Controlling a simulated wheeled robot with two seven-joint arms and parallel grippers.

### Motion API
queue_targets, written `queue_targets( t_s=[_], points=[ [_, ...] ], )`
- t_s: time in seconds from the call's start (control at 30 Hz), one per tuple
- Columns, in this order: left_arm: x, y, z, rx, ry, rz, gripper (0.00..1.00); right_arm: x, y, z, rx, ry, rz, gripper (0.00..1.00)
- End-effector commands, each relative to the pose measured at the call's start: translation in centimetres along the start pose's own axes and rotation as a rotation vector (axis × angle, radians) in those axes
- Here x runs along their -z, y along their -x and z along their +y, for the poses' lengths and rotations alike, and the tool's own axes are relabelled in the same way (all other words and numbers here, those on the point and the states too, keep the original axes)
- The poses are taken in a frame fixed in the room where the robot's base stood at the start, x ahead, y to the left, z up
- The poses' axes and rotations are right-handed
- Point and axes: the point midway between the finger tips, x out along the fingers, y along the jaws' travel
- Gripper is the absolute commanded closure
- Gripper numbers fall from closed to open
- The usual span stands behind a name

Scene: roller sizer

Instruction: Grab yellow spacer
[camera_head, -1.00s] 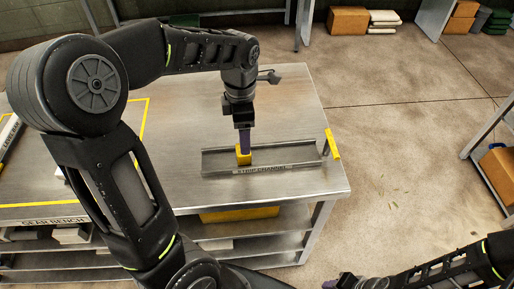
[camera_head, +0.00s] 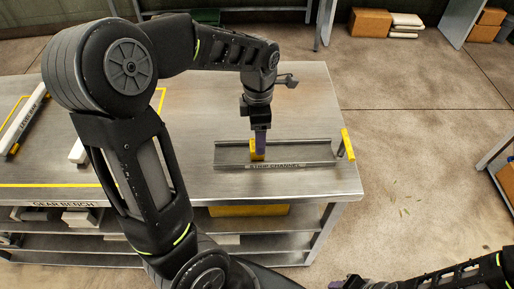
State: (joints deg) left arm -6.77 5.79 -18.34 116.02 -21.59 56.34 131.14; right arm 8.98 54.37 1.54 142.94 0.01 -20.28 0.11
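The yellow spacer (camera_head: 253,151) sits in the grey strip channel (camera_head: 305,153) on the metal bench, left of the channel's middle. My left gripper (camera_head: 261,146) points down over the channel with its purple fingertips at the spacer, overlapping its right part in the picture. The fingers line up one behind the other from here, so I cannot tell whether they are shut on it. My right gripper (camera_head: 345,284) only just shows at the bottom edge, away from the bench, and its fingers are not clear.
The bench (camera_head: 320,105) is clear behind the channel. A yellow strip (camera_head: 348,143) stands at its right edge. A level bar (camera_head: 25,120) lies at the far left. A yellow bin (camera_head: 250,210) is on the shelf below. Boxes stand on the floor at the back.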

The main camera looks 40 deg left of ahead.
Motion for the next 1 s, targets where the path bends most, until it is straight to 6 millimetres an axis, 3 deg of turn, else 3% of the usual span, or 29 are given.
queue_targets(
  t_s=[0.17,0.5,1.0],
  points=[
    [0.1,-0.8,0.1,0.002,0.001,0.002,0.29,0.0,0.3,-0.1,0.0,0.0,-0.001,0.64],
    [0.4,-5.1,0.3,0.001,0.0,0.0,0.29,-0.1,0.8,-0.2,-0.003,-0.002,-0.003,0.64],
    [0.3,-5.2,0.4,0.0,-0.001,-0.001,0.29,-0.1,0.7,-0.2,-0.003,-0.002,-0.003,0.64]
  ],
)
